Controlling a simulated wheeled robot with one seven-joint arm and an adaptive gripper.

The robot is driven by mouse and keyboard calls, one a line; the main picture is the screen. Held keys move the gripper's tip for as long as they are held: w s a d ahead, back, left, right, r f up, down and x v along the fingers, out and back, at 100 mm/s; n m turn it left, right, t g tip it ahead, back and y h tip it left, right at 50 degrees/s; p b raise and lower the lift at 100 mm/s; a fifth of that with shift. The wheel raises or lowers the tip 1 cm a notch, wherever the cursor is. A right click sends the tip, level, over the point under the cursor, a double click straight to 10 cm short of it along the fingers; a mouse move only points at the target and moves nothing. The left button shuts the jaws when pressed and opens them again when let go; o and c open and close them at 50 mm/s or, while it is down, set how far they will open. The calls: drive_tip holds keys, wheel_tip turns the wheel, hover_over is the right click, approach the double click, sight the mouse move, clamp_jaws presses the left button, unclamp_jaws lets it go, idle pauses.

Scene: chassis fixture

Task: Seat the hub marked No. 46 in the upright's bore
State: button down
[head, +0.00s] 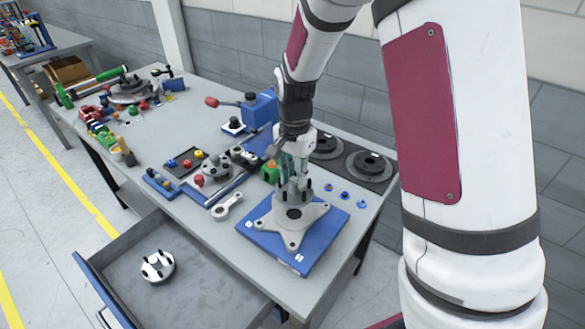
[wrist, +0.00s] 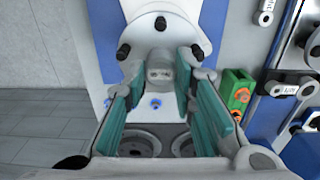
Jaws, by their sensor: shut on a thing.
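The upright (head: 293,235) is a light grey spreading foot with a raised middle, on a blue plate (head: 262,240) near the table's front right. My gripper (head: 291,172) points down just above it. Its teal fingers (wrist: 160,72) are shut on a grey hub (wrist: 158,73). A round grey flange with black studs (wrist: 160,28) lies at the fingertips in the wrist view. I cannot tell how far the hub is in the bore, which is hidden. The hub's marking is not readable. Another hub (head: 158,265), pale with black studs, lies in the open drawer (head: 205,298).
Two dark discs (head: 370,164) sit behind on a black mat. Small blue parts (head: 344,195) lie right of the upright. A grey link (head: 228,205) lies at left, near a tray of coloured knobs (head: 186,162). A blue vise-like block (head: 260,108) stands behind.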

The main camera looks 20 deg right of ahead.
sight(294, 192)
drive_tip(key=shift+f+b, duration=0.5)
drive_tip(key=shift+f, duration=1.15)
drive_tip(key=shift+f, duration=0.2)
drive_tip(key=shift+f, duration=0.5)
drive_tip(key=shift+f, duration=0.7)
drive_tip(key=c, duration=1.2)
unclamp_jaws()
drive_tip(key=shift+c, duration=0.2)
drive_tip(key=shift+r, duration=0.1)
